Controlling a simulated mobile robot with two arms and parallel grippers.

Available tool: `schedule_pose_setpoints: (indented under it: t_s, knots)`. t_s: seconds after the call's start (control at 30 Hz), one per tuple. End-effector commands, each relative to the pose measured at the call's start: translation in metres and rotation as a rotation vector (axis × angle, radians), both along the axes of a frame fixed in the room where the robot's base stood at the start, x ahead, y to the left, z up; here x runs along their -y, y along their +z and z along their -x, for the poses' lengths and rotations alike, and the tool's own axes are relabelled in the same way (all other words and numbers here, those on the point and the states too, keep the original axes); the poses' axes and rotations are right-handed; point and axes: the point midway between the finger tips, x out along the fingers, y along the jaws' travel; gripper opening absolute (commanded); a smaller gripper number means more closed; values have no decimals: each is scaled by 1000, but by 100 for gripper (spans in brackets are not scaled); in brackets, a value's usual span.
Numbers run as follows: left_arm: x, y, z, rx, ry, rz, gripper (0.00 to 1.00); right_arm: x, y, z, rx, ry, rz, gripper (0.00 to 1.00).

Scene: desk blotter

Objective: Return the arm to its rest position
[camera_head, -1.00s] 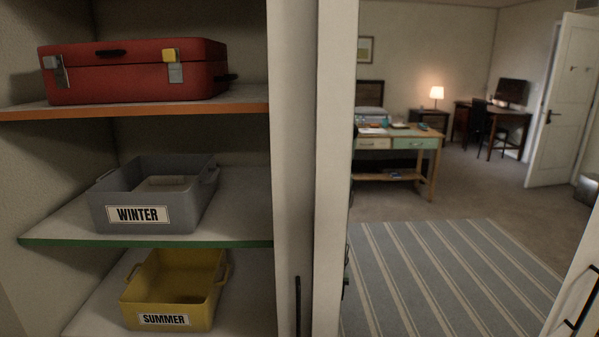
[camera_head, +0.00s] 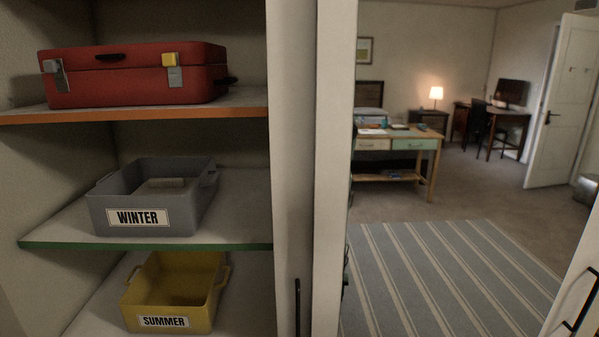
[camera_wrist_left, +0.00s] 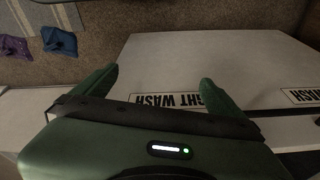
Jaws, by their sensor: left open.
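My left gripper (camera_wrist_left: 158,82) shows in the left wrist view, with its two dark green fingers spread wide apart. Nothing is held between them. A white flat-topped bin or box (camera_wrist_left: 215,60) lies beyond and below the fingers. Its label (camera_wrist_left: 180,100) appears upside down and reads "GHT WASH", partly covered by a finger. I cannot tell whether the fingers touch it. Neither arm shows in the head view, and my right gripper is in no view.
In the head view, shelves hold a red suitcase (camera_head: 135,80), a grey WINTER bin (camera_head: 150,205) and a yellow SUMMER bin (camera_head: 170,295). Purple (camera_wrist_left: 14,47) and blue cloths (camera_wrist_left: 59,41) lie left in the wrist view. Open floor with a striped rug (camera_head: 440,280) is at right.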

Motion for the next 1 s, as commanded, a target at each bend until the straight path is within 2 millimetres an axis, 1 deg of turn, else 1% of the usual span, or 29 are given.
schedule_pose_setpoints:
  t_s: [0.03, 0.07, 0.1, 0.17, 0.2, 0.27, 0.3, 0.37, 0.4, 0.5, 0.6, 0.63, 0.7, 0.8, 0.93, 1.0]
  knots:
    - [-1, -28, 10, -24, -2, -3, 100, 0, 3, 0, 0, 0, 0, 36]
    - [-2, -45, 16, -31, -3, -4, 100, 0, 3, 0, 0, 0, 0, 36]
    - [-3, -66, 26, -41, -5, -5, 100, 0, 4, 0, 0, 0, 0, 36]
    - [-6, -95, 42, -56, -9, -6, 100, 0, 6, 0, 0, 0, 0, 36]
    - [-7, -114, 54, -66, -11, -8, 100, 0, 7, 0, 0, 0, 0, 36]
    - [-11, -139, 75, -81, -15, -9, 100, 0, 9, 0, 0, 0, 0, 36]
    - [-13, -154, 90, -91, -17, -11, 100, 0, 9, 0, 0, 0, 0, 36]
    - [-17, -173, 112, -104, -20, -13, 100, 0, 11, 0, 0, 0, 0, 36]
    - [-20, -183, 127, -112, -21, -15, 100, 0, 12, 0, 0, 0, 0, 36]
    - [-26, -200, 158, -126, -26, -17, 100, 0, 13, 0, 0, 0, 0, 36]
    - [-30, -210, 179, -135, -29, -19, 100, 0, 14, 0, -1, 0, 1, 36]
    - [-31, -211, 183, -136, -30, -19, 100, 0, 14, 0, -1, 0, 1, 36]
    - [-32, -213, 189, -138, -31, -20, 100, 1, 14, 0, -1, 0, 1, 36]
    - [-33, -214, 192, -138, -31, -20, 100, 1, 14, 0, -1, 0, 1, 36]
    - [-33, -215, 192, -138, -31, -20, 100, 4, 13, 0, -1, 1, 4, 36]
    - [-32, -217, 189, -137, -30, -18, 100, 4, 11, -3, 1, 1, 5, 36]
